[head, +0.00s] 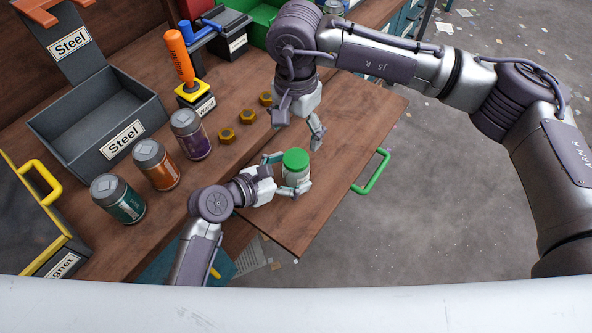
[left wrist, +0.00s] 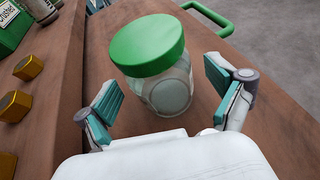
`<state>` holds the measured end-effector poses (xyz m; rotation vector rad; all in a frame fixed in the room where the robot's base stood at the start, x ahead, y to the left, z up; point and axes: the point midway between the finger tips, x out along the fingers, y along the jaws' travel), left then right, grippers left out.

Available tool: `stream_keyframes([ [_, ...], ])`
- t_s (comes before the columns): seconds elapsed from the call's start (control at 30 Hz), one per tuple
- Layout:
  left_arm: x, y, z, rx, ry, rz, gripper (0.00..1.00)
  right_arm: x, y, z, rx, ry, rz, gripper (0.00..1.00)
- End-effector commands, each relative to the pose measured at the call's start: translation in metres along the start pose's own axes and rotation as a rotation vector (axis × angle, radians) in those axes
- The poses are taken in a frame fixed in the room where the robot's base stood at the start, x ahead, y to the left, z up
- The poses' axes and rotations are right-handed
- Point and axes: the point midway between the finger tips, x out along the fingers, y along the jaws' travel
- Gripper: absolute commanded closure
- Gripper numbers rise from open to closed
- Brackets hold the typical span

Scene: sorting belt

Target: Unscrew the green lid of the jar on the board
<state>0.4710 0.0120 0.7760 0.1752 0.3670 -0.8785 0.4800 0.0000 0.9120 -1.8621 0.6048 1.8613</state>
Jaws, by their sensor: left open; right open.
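A clear jar (head: 296,178) with a green lid (head: 295,159) stands upright on the wooden board (head: 345,140). In the left wrist view the jar (left wrist: 170,92) stands between the two open fingers, with the green lid (left wrist: 147,44) on top. My left gripper (head: 287,173) is open, with its fingers on either side of the jar; no contact is clear. My right gripper (head: 297,137) is open and empty, above and behind the lid in the head view, apart from it. The jar's base is partly hidden by my left gripper.
Several brass nuts (head: 227,136) lie left of the board. Teal, orange and purple jars (head: 157,164) stand further left. A grey Steel bin (head: 89,129) and an orange-handled tool (head: 181,58) are behind. A green handle (head: 371,171) projects at the board's right edge.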

Motion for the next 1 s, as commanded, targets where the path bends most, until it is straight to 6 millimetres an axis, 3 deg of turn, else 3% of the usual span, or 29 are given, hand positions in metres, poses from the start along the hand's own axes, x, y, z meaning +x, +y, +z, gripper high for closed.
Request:
stream_keyframes([
  [0.2,0.0144,-0.0005,0.0004,0.0,0.0,-0.001,0.06,0.0,-0.0001,0.0001,0.0,0.0,0.0,0.17],
  [0.47,0.0152,-0.0004,0.0003,0.0,0.0,-0.001,0.06,0.0,-0.0001,0.0001,0.0,-0.001,0.0,0.17],
  [1.0,0.0148,-0.0004,0.0,0.0,0.0,-0.001,0.95,0.0,-0.0001,0.0001,0.0,0.0,0.0,0.17],
])
